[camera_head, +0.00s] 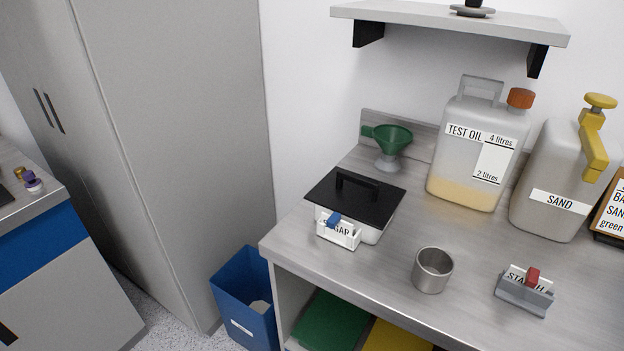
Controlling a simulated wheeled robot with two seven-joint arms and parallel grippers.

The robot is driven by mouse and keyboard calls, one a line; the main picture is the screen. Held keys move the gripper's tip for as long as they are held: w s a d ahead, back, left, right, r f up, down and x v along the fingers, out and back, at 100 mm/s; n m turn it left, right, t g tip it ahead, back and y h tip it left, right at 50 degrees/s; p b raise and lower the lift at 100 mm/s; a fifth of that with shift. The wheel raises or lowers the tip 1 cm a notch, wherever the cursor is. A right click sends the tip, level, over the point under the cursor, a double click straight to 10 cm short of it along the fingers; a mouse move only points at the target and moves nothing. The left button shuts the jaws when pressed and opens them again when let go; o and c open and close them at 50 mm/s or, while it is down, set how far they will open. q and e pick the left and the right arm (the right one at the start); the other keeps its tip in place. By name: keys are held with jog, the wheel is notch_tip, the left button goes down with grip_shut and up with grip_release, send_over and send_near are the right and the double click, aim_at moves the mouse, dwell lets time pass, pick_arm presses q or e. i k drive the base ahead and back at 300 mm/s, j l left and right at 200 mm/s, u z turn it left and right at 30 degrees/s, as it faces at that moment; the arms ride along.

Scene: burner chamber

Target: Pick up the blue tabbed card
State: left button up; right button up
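The blue tabbed card is a white card with dark lettering that seems to read "SUGAR" and a blue tab (333,219) on its top edge. It stands in a small white holder (338,238) at the front of a white box with a black lid (357,200), on the left part of the grey counter. A second card, with a red tab (532,276), stands in a grey holder (524,296) at the right and is partly hidden by it. Neither of my grippers is in view.
A metal cup (432,269) stands between the two card holders. Behind are a green funnel (388,140), a test oil container (478,146) and a sand container (562,185). A shelf (455,23) overhangs the back. A blue bin (247,298) stands left of the counter.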

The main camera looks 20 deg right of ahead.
aim_at(334, 228)
jog(key=i+j, duration=0.15)
jog(key=j, duration=0.15)
jog(key=i+j, duration=0.15)
jog(key=i+j+z, duration=0.15)
jog(key=j+z, duration=0.2)
jog(key=i+j+z, duration=0.1)
jog(key=j+z, duration=0.2)
jog(key=j, duration=0.2)
jog(key=j+z, duration=0.55)
jog(key=i+l, duration=0.05)
jog(key=l, duration=0.05)
